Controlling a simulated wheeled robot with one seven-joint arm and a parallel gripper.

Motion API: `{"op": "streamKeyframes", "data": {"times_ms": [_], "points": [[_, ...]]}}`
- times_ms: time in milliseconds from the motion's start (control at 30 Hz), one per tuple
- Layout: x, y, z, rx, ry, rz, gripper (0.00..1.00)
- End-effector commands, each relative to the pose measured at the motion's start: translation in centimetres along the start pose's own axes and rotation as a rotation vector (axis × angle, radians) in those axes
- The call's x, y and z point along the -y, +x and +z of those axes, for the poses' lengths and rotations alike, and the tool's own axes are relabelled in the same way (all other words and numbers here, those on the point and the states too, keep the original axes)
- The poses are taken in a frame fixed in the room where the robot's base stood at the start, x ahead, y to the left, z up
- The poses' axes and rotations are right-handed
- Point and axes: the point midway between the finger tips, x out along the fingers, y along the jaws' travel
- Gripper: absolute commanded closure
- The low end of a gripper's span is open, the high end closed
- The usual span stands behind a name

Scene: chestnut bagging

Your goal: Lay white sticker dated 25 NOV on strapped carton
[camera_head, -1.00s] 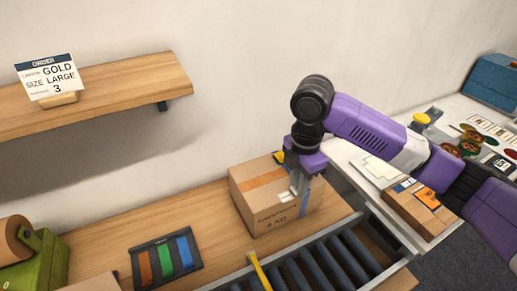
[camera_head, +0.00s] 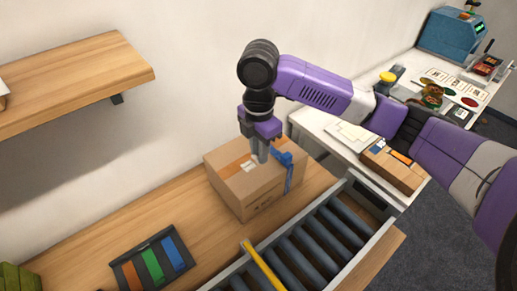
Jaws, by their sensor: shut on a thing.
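The strapped carton (camera_head: 230,191) is a closed brown box on the wooden bench, with orange tape along its top and a blue strap (camera_head: 289,172) around its right end. My gripper (camera_head: 261,159) points down over the middle of the carton's top. It is shut on a small white sticker (camera_head: 249,167), which shows just left of the fingertips, at or very near the top face. Whether the sticker touches the cardboard I cannot tell. Its date is too small to read. The fingers hide part of the top.
A roller conveyor (camera_head: 328,238) with a yellow bar (camera_head: 262,266) runs along the front right of the carton. A dark tray of coloured strips (camera_head: 153,262) lies at the lower left. A cluttered white table (camera_head: 313,121) stands behind right. A wooden shelf (camera_head: 75,75) hangs upper left.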

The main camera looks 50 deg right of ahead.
Motion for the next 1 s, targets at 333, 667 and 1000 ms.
{"op": "streamKeyframes", "data": {"times_ms": [333,667,1000], "points": [[0.0,3.5,0.0,0.0,0.001,0.001,1.0],[0.0,4.9,0.0,0.0,0.0,0.001,1.0],[0.0,4.9,0.0,0.0,0.0,0.001,1.0]]}}
